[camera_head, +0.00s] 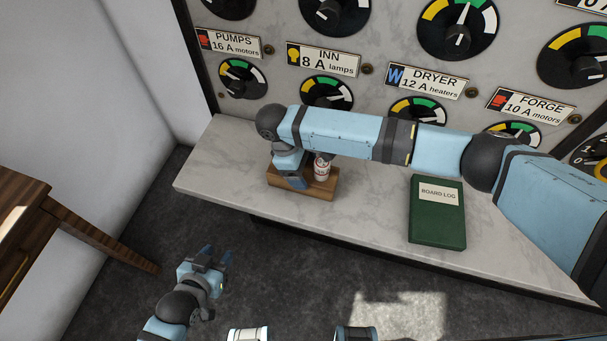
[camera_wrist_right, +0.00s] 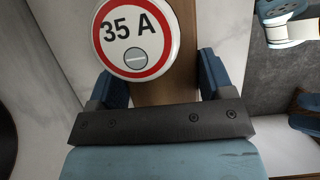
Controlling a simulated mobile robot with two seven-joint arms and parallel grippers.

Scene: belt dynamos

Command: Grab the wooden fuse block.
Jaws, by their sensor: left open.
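The wooden fuse block (camera_head: 316,190) lies on the left part of the marble shelf, with a white and red fuse (camera_head: 321,171) standing on it. In the right wrist view the wooden block (camera_wrist_right: 165,92) runs between the two blue fingers of my right gripper (camera_wrist_right: 164,80), one finger along each side. I cannot tell whether they press on it. The fuse's round "35 A" top (camera_wrist_right: 137,38) covers part of the block. In the head view my right gripper (camera_head: 291,182) hides the block's left part. My left gripper (camera_head: 216,257) is open and empty, below the shelf's front edge.
A green board log (camera_head: 437,222) lies on the marble shelf (camera_head: 375,210), right of the block. The panel with dials and labels (camera_head: 315,60) rises behind the shelf. A wooden table (camera_head: 30,215) stands at the far left. The shelf is bare between block and log.

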